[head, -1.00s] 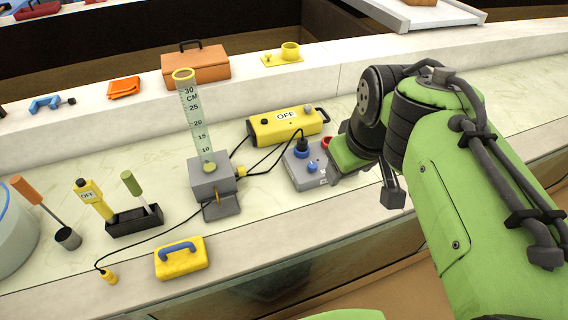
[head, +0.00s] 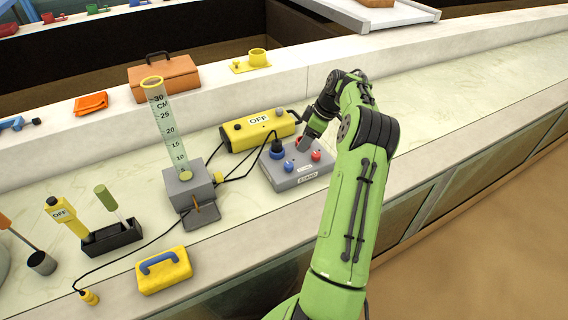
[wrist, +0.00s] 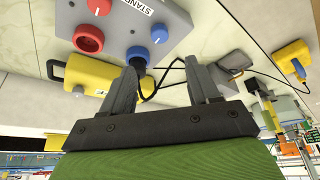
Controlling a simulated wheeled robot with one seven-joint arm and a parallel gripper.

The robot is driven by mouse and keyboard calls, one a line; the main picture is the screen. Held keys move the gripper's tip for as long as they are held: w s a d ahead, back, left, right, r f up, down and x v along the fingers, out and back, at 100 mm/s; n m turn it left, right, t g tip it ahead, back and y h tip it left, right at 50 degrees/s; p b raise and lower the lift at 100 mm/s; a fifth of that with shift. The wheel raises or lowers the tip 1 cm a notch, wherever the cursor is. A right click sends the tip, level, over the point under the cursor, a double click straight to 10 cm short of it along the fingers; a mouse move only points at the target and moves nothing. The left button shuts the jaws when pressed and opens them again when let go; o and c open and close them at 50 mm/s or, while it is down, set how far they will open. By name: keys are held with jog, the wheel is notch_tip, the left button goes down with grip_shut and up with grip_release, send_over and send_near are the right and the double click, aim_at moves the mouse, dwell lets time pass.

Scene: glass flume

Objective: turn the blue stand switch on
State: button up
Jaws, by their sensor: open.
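The grey stand box (head: 285,182) sits on the bench top, with a small blue switch (head: 289,167) and a small red switch (head: 316,155) on its top. In the wrist view the blue switch (wrist: 159,33) is a round knob with a white mark, near printed lettering. Behind it is a larger blue socket (head: 277,153) with a dark plug in it. My gripper (wrist: 165,66) is open and empty; its fingers point toward the box, apart from the blue switch. In the head view my arm partly covers the far side of the box.
A yellow case marked OFF (head: 258,130) lies behind the box. Left of the box stand a measuring tube (head: 168,130) on a grey base (head: 186,188) and black cables. A yellow block with a blue handle (head: 163,271) is at the front. The bench right of my arm is clear.

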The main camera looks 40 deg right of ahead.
aim_at(289, 164)
jog(key=b+x, duration=0.2)
jog(key=x, duration=1.1)
jog(key=shift+r, duration=0.1)
jog(key=c, duration=1)
jog(key=shift+c, duration=0.2)
